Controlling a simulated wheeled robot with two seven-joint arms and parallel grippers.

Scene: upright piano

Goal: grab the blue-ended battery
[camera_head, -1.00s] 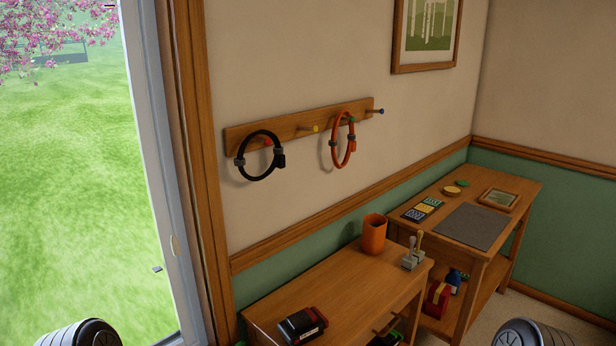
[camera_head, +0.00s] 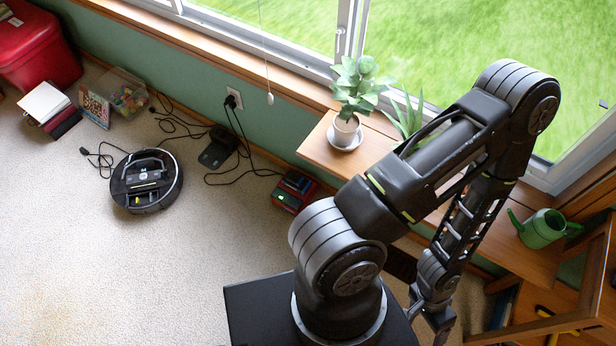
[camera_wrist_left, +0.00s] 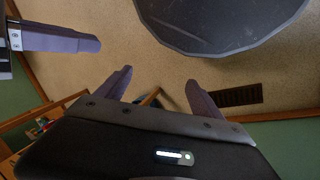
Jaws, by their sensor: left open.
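I cannot make out a blue-ended battery in the current views. A small red and dark device (camera_head: 293,190) with a green light stands on the carpet by the wall in the head view; whether a battery sits in it is too small to tell. My left gripper (camera_wrist_left: 160,88) is open in the left wrist view, with nothing between its two fingers and carpet beyond them. In the head view my folded left arm crosses the right half, its wrist low near the bottom edge. One more purple-grey finger shows at the wrist view's upper left, perhaps my right gripper's.
A robot vacuum (camera_head: 146,181), a dark dock (camera_head: 218,147) and loose cables lie on the carpet. A wooden bench (camera_head: 322,148) under the window holds a potted plant (camera_head: 346,128) and a green watering can (camera_head: 542,229). The carpet at lower left is clear.

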